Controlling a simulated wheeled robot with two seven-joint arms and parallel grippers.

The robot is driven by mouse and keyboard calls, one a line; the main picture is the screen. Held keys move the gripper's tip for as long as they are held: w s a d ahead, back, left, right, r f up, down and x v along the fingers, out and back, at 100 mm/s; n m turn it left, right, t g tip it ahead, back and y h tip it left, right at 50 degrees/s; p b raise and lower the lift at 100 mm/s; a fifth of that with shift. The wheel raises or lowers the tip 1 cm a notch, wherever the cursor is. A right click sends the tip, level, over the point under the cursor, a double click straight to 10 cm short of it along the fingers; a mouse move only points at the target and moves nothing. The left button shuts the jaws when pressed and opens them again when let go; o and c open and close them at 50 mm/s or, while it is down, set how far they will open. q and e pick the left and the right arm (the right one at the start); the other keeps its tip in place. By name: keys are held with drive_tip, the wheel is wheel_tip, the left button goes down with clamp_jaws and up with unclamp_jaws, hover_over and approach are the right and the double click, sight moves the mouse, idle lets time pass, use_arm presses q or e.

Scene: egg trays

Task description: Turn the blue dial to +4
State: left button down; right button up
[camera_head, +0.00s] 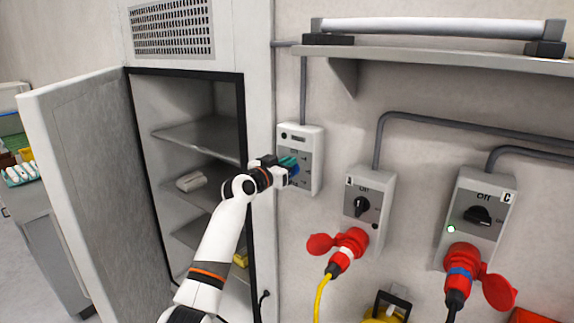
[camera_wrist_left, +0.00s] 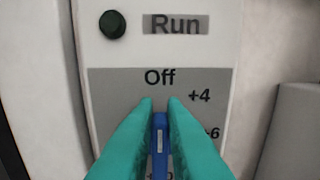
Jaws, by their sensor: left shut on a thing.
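The blue dial (camera_wrist_left: 160,135) shows in the left wrist view between the two teal fingers of my left gripper (camera_wrist_left: 160,125), which is shut on it. Its upper end, with a pale line, points up towards "Off". The "+4" mark lies up and to the right of the dial, and "+6" is lower at the right. The lower part of the dial is hidden by the fingers. In the head view, my left gripper (camera_head: 288,165) meets the dial on the light grey control box (camera_head: 315,160). My right gripper is not in view.
An open cabinet with shelves (camera_head: 200,135) stands left of the box, its door (camera_head: 95,190) swung out. Switch box A (camera_head: 378,185) and switch box C (camera_head: 490,190), with red plugs, are on the wall to the right. A shelf (camera_head: 430,58) sticks out above.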

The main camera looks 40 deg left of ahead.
use_arm(q)
drive_tip(key=shift+f, duration=0.4)
drive_tip(key=m+b, duration=0.1)
drive_tip(key=b, duration=0.1)
drive_tip(key=d+f+m+b, duration=0.1)
drive_tip(key=m+b, duration=0.1)
drive_tip(key=b, duration=0.1)
drive_tip(key=shift+m, duration=0.3)
drive_tip(key=shift+d+m+b, duration=0.2)
drive_tip(key=shift+m+b, duration=0.4)
drive_tip(key=shift+m, duration=0.6)
drive_tip(key=shift+d+m, duration=0.25)
drive_tip(key=shift+m, duration=1.15)
drive_tip(key=c, duration=1.5)
unclamp_jaws()
drive_tip(key=shift+a, duration=0.1)
drive_tip(key=shift+a+r, duration=0.1)
drive_tip(key=shift+r, duration=0.05)
